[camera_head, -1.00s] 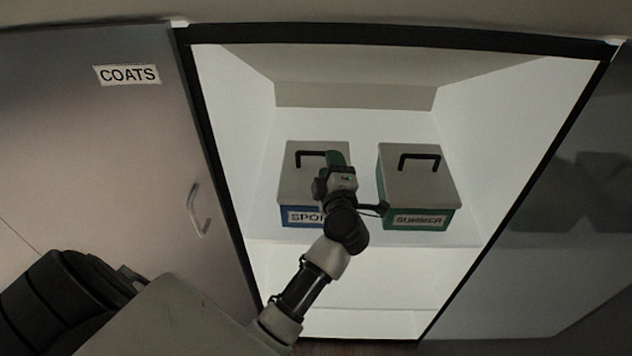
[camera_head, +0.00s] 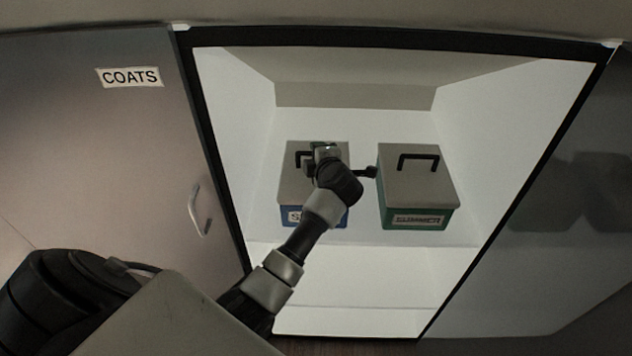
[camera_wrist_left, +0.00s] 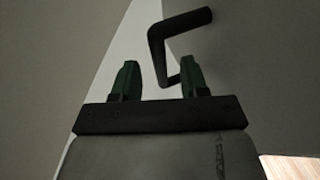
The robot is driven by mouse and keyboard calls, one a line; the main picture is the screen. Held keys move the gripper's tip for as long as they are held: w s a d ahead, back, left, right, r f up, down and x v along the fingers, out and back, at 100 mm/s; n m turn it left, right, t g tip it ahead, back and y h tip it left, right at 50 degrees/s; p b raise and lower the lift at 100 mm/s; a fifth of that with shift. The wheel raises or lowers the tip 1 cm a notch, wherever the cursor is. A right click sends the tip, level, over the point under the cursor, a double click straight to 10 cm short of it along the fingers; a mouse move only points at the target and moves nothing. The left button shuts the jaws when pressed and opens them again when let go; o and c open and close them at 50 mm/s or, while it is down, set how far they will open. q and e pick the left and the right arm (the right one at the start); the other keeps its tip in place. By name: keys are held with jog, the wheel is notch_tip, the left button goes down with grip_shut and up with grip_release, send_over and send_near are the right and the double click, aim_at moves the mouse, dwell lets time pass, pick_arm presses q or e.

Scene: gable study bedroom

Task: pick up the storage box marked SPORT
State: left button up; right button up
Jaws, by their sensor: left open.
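The SPORT storage box (camera_head: 298,185) has a grey lid and blue lower body. It sits on the left of the white shelf in the head view. My left arm covers its right part and most of its label. Its black handle (camera_head: 302,157) is partly hidden behind my left gripper (camera_head: 326,153), which is over the lid. In the left wrist view the handle (camera_wrist_left: 157,45) lies just ahead of my open left gripper (camera_wrist_left: 161,72), with its lower end near the right finger. I cannot tell whether it is between the fingers. My right gripper is out of view.
A green SUMMER box (camera_head: 415,180) with a grey lid stands close to the right, with a narrow gap between the boxes. A black frame (camera_head: 215,160) borders the opening. A panel marked COATS (camera_head: 90,150) with a handle is on the left.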

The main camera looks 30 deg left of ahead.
pick_arm(q)
jog(key=shift+x, duration=1.2)
jog(key=shift+s, duration=0.1)
jog(key=shift+c, duration=1.1)
grip_shut()
jog(key=shift+f, duration=0.1)
